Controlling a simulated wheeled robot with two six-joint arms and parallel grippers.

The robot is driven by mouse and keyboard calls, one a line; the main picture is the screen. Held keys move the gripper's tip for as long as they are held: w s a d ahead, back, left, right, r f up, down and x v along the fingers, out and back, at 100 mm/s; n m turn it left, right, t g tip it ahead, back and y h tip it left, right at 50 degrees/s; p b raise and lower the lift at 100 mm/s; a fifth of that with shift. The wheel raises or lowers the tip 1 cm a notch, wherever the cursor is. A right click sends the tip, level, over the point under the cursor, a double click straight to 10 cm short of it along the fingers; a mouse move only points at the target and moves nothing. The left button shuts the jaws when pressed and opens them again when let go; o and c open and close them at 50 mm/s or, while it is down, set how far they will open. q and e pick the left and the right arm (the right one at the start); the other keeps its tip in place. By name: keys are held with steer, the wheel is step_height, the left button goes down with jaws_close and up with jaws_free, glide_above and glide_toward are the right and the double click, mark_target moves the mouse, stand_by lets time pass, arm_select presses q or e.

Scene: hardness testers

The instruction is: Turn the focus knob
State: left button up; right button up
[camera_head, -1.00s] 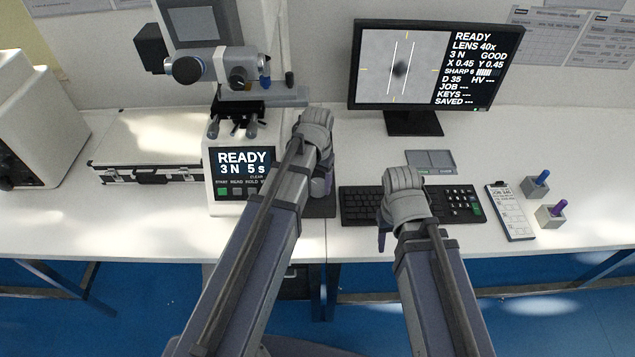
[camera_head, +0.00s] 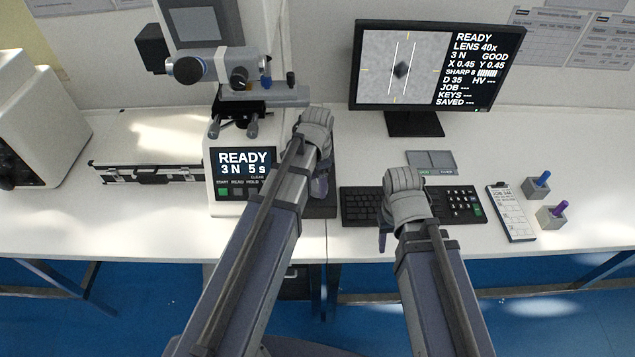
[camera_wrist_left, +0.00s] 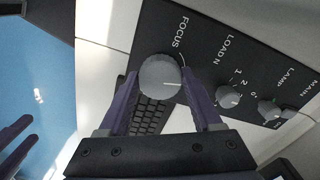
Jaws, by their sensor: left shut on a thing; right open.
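The focus knob (camera_wrist_left: 160,78) is a grey round knob with a white pointer line, on a black panel marked FOCUS in the left wrist view. My left gripper (camera_wrist_left: 161,90) is shut on it, with one purple finger on each side. In the head view my left gripper (camera_head: 319,188) is at the right side of the tester (camera_head: 238,165), and my wrist hides the knob. My right gripper (camera_head: 384,240) is open in front of the keyboard, mostly hidden by its own wrist. The monitor (camera_head: 436,80) reads SHARP 8, with a dark diamond mark between two white lines.
The load knob (camera_wrist_left: 228,96) and lamp knob (camera_wrist_left: 268,108) sit beside the focus knob on the same panel. A keyboard (camera_head: 360,203) lies under my right wrist.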

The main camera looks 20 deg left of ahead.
mark_target(317, 185)
stand_by(0.5)
arm_select(q)
steer(key=o, duration=1.4)
steer(key=shift+c, duration=0.2)
steer(key=shift+r, duration=0.15)
step_height(317, 185, up, 8)
steer(key=p, duration=0.8)
steer(key=shift+f, duration=0.2)
